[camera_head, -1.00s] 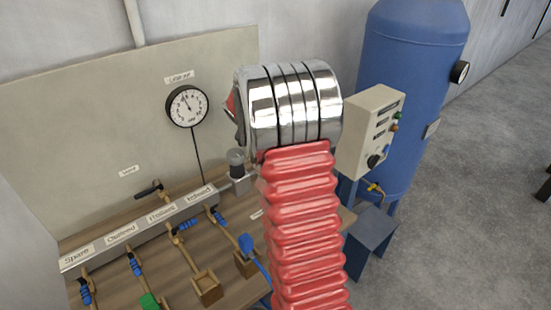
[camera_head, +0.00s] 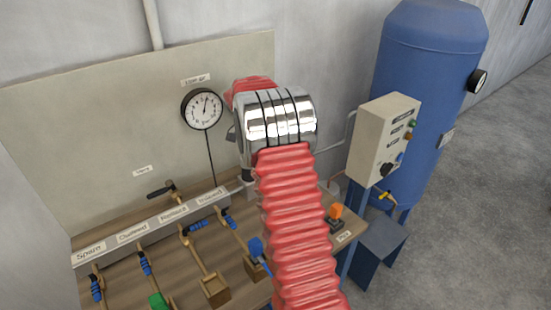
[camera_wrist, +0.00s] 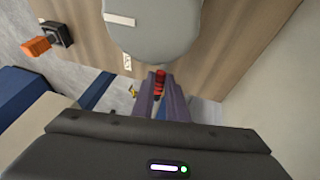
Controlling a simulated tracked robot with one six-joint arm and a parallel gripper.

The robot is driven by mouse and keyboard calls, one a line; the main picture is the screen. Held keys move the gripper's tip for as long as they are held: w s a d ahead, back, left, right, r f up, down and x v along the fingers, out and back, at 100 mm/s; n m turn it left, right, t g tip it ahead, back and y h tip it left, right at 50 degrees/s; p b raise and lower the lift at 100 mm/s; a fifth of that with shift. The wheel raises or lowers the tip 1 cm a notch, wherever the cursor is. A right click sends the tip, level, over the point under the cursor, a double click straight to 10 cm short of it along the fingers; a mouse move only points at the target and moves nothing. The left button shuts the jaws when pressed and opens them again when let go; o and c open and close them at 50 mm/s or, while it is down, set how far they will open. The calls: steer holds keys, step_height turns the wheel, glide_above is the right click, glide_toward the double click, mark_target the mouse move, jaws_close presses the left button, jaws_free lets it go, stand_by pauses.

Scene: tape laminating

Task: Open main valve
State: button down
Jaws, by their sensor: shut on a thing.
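In the wrist view, my gripper (camera_wrist: 160,95) has its two dark purple fingers close together around a red ribbed handle (camera_wrist: 159,84). It looks like a valve handle, but its body is not clear. A large grey rounded body (camera_wrist: 153,30) fills the top of that view, just beyond the fingers, and covers part of the scene. In the head view my red-sleeved arm with its chrome wrist blocks the gripper and the handle.
An orange handle on a black base (camera_head: 336,215) stands at the bench's right end. The labelled manifold (camera_head: 150,228) and hoses lie left. A pressure gauge (camera_head: 202,108) hangs on the back panel. A control box (camera_head: 385,140) and blue tank (camera_head: 430,90) stand right.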

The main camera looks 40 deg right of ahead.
steer(key=shift+a, duration=0.1)
steer(key=c, duration=1.7)
jaws_free()
steer(key=shift+c, duration=0.2)
steer(key=shift+r, duration=0.1)
steer(key=v, duration=1.3)
steer(key=shift+w+r, duration=0.2)
steer(key=shift+a, duration=0.2)
